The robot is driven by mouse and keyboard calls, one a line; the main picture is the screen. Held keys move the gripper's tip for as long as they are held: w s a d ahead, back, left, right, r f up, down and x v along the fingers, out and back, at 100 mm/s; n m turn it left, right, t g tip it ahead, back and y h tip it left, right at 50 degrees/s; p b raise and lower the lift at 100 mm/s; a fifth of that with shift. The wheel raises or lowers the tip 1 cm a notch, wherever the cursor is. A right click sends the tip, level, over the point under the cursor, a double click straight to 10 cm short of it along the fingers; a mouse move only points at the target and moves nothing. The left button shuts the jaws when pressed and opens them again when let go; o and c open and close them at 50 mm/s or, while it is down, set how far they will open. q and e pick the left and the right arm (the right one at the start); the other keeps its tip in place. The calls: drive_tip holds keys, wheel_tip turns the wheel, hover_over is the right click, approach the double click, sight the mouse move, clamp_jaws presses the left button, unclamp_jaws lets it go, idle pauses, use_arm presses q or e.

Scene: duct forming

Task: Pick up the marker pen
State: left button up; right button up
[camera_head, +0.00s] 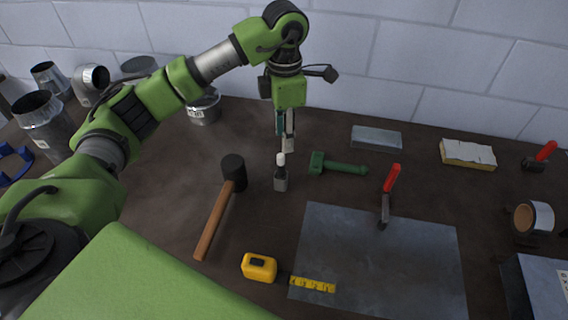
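My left gripper (286,140) points straight down near the middle of the picture, over the table. Its fingers look narrow and close together, and I cannot tell whether they are open or shut. Just below it is a small upright object (281,181) with a grey lower part and a white upper part. It may be the marker pen or its holder, but it is too small to be sure. I cannot tell whether the fingers touch it. My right gripper is not in view.
A black-headed mallet (213,222) lies left and a green tool (340,167) right. A red-handled tool (389,190) lies at the metal sheet (400,265). A yellow tape measure (258,267) is in front. Duct pieces (45,120) stand left; a wall (420,60) is behind.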

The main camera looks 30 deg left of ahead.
sight(281, 166)
use_arm(q)
wheel_tip(281, 166, down, 6)
drive_tip(key=shift+r+p, duration=0.2)
drive_tip(key=shift+p, duration=0.4)
drive_tip(key=shift+f, duration=0.25)
drive_tip(key=shift+s+a+f+p, duration=0.1)
drive_tip(key=shift+f+p, duration=0.15)
drive_tip(key=shift+p, duration=0.1)
drive_tip(key=f, duration=0.1)
drive_tip(key=f+p, duration=0.2)
drive_tip(key=shift+s+a+f, duration=0.25)
drive_tip(key=shift+s, duration=0.1)
drive_tip(key=shift+w+f, duration=0.15)
drive_tip(key=shift+f, duration=0.45)
clamp_jaws()
